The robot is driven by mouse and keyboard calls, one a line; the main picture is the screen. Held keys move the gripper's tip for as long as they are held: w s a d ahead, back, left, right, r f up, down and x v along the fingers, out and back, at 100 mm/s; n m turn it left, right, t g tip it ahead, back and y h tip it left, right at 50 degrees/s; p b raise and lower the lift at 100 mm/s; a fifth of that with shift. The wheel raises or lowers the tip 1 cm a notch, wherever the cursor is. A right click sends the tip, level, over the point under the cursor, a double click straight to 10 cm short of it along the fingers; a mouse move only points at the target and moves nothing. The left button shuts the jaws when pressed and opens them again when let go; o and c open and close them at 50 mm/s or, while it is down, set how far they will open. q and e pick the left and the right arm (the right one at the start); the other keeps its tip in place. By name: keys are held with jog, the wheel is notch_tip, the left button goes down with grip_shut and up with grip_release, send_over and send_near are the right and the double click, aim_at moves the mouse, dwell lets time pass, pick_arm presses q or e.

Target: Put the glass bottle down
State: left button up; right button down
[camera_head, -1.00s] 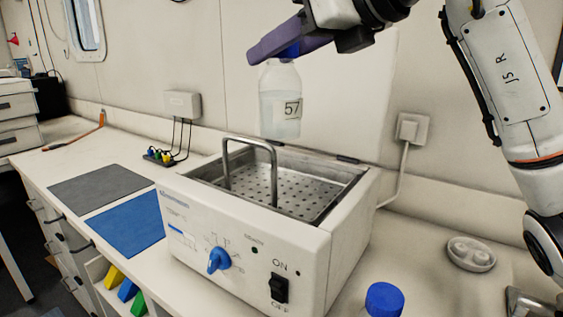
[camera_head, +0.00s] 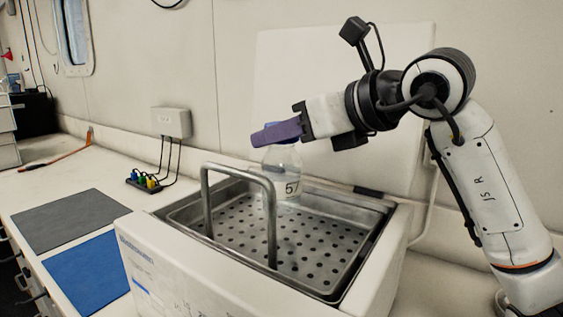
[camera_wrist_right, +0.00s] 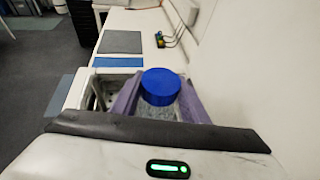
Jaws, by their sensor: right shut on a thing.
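The glass bottle (camera_head: 283,172) is clear, with a blue cap and a label reading 57. It is upright at the back of the water bath (camera_head: 375,262), over or in its perforated steel basin; I cannot tell whether its base touches the basin floor. My right gripper (camera_head: 277,134) has purple fingers shut around the bottle's top from the right. In the right wrist view, the blue cap (camera_wrist_right: 160,87) sits between the two purple fingers. The fingers hide part of the cap in the head view. My left gripper is not in view.
A steel handle (camera_head: 272,220) arches over the basin, in front and left of the bottle. A grey mat (camera_head: 66,219) and a blue mat (camera_head: 92,274) lie on the counter to the left. Coloured plugs (camera_head: 145,180) sit behind them. The wall is close behind the bath.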

aim_at(292, 153)
jog(key=shift+w+f, duration=0.1)
jog(key=shift+f, duration=1.85)
jog(key=shift+f, duration=0.15)
jog(key=c, duration=1)
grip_release()
jog(key=shift+c, duration=0.2)
jog(key=shift+r, duration=0.25)
jog(key=b+v, duration=0.1)
jog(key=v, duration=1.1)
